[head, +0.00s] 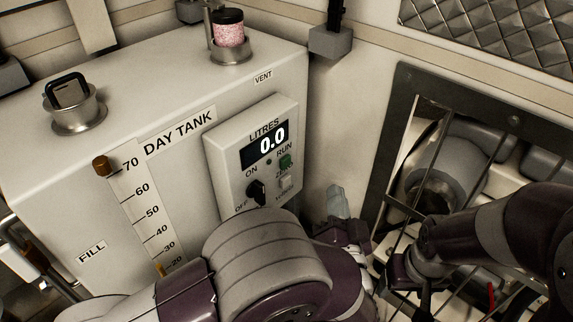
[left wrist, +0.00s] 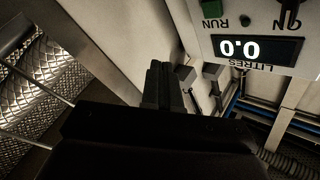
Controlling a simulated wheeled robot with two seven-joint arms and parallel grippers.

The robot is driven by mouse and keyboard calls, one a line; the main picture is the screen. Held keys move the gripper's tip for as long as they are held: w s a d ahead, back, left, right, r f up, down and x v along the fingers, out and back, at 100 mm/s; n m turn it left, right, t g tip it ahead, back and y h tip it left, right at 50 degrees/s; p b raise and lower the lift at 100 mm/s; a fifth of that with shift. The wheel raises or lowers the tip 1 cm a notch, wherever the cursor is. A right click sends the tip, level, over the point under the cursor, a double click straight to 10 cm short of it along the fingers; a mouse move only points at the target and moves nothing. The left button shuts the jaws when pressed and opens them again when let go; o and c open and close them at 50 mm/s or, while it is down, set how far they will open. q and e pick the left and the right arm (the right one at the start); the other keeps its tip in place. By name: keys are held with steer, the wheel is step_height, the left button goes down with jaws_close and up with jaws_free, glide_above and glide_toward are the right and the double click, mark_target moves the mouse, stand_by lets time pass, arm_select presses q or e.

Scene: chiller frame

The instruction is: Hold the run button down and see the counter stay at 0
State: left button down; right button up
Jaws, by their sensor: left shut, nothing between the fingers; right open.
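The control box on the day tank shows 0.0 on its LITRES counter (head: 270,143). The green run button (head: 285,161) sits below the counter at the right, uncovered. It also shows at the top edge of the left wrist view (left wrist: 212,8), where the panel appears upside down. My left gripper (left wrist: 158,85) is shut and empty, apart from the button. In the head view it shows partly, right of and below the box, behind my left arm. My right gripper (head: 407,290) is open and empty, low in front of the barred opening, with its fingers partly hidden.
A black ON/OFF knob (head: 257,193) and a pale ZERO button (head: 285,183) sit below the run button. A jar of pink beads (head: 230,28) stands in the vent on the tank top. A dark frame with bars (head: 392,130) stands at right.

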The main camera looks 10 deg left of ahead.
mark_target(285, 162)
arm_select(q)
steer(key=w+a, duration=0.5)
steer(key=a, duration=0.2)
steer(key=shift+w, duration=0.2)
steer(key=shift+a, duration=0.1)
stand_by(2.1)
steer(key=shift+w+a, duration=0.25)
steer(key=shift+a, duration=0.05)
steer(key=shift+w+a, duration=0.25)
steer(key=shift+a, duration=0.1)
stand_by(2.0)
steer(key=shift+d, duration=0.1)
stand_by(1.5)
steer(key=shift+s+d, duration=0.5)
steer(key=shift+d, duration=0.1)
